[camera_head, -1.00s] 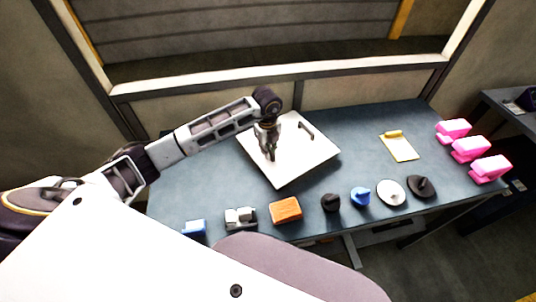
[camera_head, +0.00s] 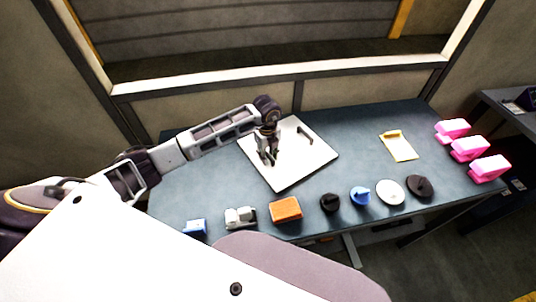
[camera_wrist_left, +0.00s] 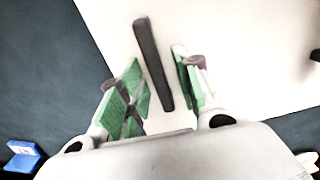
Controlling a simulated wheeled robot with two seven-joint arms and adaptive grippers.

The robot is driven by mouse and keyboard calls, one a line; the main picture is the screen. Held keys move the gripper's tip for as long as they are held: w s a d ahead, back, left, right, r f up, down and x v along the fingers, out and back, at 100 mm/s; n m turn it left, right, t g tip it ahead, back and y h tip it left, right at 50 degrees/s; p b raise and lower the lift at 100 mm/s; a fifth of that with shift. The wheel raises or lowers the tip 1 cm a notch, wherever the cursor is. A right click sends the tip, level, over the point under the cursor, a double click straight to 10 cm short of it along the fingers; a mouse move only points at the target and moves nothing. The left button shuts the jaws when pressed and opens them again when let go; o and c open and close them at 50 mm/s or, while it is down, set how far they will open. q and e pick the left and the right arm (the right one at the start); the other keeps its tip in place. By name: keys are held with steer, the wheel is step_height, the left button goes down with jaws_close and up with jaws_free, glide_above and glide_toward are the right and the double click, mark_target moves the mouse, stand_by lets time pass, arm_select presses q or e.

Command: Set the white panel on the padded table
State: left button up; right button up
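The white panel (camera_head: 305,158) lies flat on the blue-grey table (camera_head: 350,140), near its back left. A dark bar handle (camera_head: 306,133) stands near the panel's right side. My left gripper (camera_head: 267,158) is over the panel's left part, pointing down. In the left wrist view its green-padded fingers (camera_wrist_left: 160,88) are apart, with another dark bar handle (camera_wrist_left: 152,62) of the panel between them. The handle shows clear of the pads, and I see no grip on it. My right gripper is not in view.
Along the table's front stand an orange block (camera_head: 286,209), a black knob (camera_head: 330,202), a blue knob (camera_head: 360,196) and round discs (camera_head: 390,192). Pink clamps (camera_head: 469,149) line the right edge. A yellow clipboard (camera_head: 399,147) lies right of the panel, with bare tabletop between.

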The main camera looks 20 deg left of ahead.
arm_select(q)
steer(key=shift+r, duration=0.1)
step_height(320, 180, up, 2)
step_height(320, 180, up, 10)
steer(key=b, duration=0.2)
stand_by(0.5)
steer(key=shift+s, duration=0.1)
